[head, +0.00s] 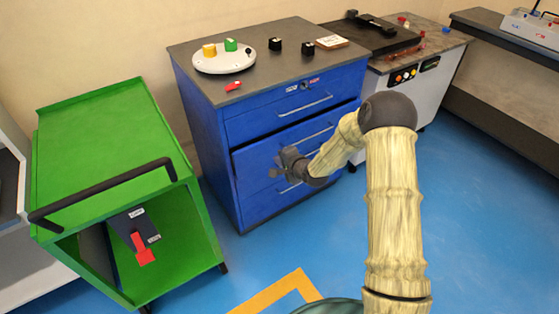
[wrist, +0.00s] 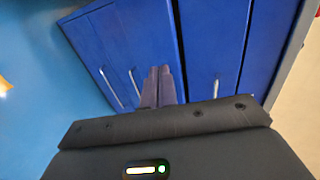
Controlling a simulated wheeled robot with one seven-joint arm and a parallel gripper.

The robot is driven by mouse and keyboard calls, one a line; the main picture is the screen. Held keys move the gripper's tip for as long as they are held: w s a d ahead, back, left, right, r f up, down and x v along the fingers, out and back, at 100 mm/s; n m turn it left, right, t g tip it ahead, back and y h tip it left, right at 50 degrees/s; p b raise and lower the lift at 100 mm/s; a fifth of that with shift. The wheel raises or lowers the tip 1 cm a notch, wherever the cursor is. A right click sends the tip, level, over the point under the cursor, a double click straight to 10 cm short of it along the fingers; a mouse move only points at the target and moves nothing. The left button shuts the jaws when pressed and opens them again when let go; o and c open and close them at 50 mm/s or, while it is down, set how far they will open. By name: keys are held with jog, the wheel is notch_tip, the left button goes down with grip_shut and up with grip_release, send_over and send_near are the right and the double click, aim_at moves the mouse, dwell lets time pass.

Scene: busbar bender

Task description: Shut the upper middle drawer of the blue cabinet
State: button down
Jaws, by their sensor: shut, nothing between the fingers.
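The blue cabinet (head: 212,150) stands in the middle of the head view, with several drawers one above another. Its upper middle drawer (head: 252,158) sits below the top drawer and appears to stand out slightly, with a dark gap along its upper edge. In the wrist view the drawer front (wrist: 135,40) lies left of that gap. My gripper (head: 277,166) is shut and empty in front of this drawer. In the wrist view its fingertips (wrist: 159,70) lie over the drawer front beside the handle (wrist: 134,83); I cannot tell whether they touch. My gripper and forearm hide part of the front.
A green cart (head: 95,130) stands left of the cabinet. A white plate (head: 224,60) with coloured pieces and several small items lie on the cabinet top. A grey machine unit (head: 412,85) stands at the right. Blue floor is clear in front.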

jog(key=c, duration=1.6)
grip_release()
jog(key=shift+d+r, duration=0.1)
jog(key=shift+d, duration=0.1)
jog(key=s+d+r+n+g+h, duration=0.3)
jog(key=s+d+r+n+h, duration=0.25)
jog(key=s+d+r, duration=0.55)
jog(key=s+d+r+n+g, duration=0.1)
jog(key=s+d, duration=0.1)
jog(key=s, duration=0.4)
jog(key=s+d+r+n+g+h, duration=0.1)
jog(key=s+d+n, duration=0.1)
jog(key=s, duration=0.5)
jog(key=s+d+r+n+g, duration=0.1)
jog(key=s+d+n+g, duration=0.1)
jog(key=s, duration=0.5)
jog(key=shift+s+d+h, duration=0.2)
jog(key=shift+d+h, duration=0.05)
jog(key=shift+d, duration=0.35)
jog(key=shift+w, duration=0.1)
